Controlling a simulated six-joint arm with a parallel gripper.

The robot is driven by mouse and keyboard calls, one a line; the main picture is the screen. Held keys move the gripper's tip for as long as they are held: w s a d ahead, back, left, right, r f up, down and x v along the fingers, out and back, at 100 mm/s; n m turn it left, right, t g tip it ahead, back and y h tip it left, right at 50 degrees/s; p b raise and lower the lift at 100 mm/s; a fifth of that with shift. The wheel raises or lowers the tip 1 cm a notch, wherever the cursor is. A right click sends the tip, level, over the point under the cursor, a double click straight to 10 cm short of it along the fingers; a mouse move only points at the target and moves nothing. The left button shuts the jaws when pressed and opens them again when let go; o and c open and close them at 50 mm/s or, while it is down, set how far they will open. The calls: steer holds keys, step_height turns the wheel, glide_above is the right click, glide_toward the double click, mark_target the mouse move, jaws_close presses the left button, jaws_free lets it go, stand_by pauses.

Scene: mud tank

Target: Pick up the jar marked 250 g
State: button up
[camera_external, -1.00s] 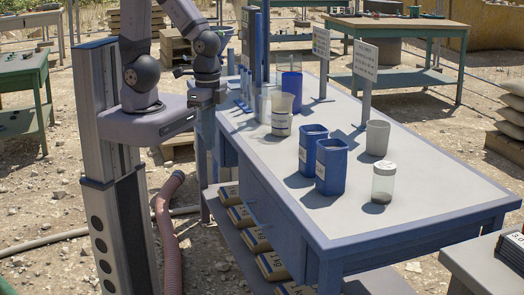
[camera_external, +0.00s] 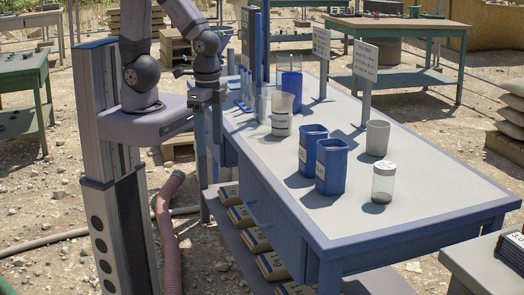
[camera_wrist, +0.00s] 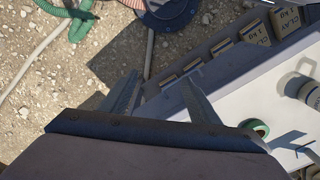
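A clear jar with a pale lid (camera_external: 383,183) and a little dark matter at its bottom stands upright near the table's right front part. Any 250 g mark on it is too small to read. A pale labelled vessel (camera_external: 281,122) stands farther back; its label is also unreadable.
The pale table top (camera_external: 420,200) bears two blue bins (camera_external: 331,167), a grey cup (camera_external: 378,138) and two upright signs (camera_external: 364,62). A green tape roll (camera_wrist: 256,128) lies near my gripper. Clay bags (camera_wrist: 255,33) sit on the shelf below.

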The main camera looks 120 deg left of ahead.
steer(key=shift+o, duration=0.4)
steer(key=w+a+n+t+h+b, duration=0.1)
steer(key=w+n+t+h+b, duration=0.45)
steer(key=w+n, duration=1.55)
steer(key=w+a+r+n+t+h+b, duration=0.2)
steer(key=w+a+n+b, duration=0.15)
steer(key=w+a, duration=0.55)
steer(key=w+a+r+n+t+h+b, duration=0.2)
steer(key=w+a+n+t+h+b, duration=0.15)
steer(key=w+a, duration=0.45)
steer(key=m, duration=0.1)
glide_toward(385, 173)
steer(key=shift+w+a+f+g+y, duration=0.3)
steer(key=shift+w+a+f, duration=0.25)
steer(key=shift+f, duration=0.2)
steer(key=shift+x, duration=1.2)
steer(key=shift+p+x, duration=0.5)
steer(key=shift+x, duration=2.1)
steer(key=c, duration=1.2)
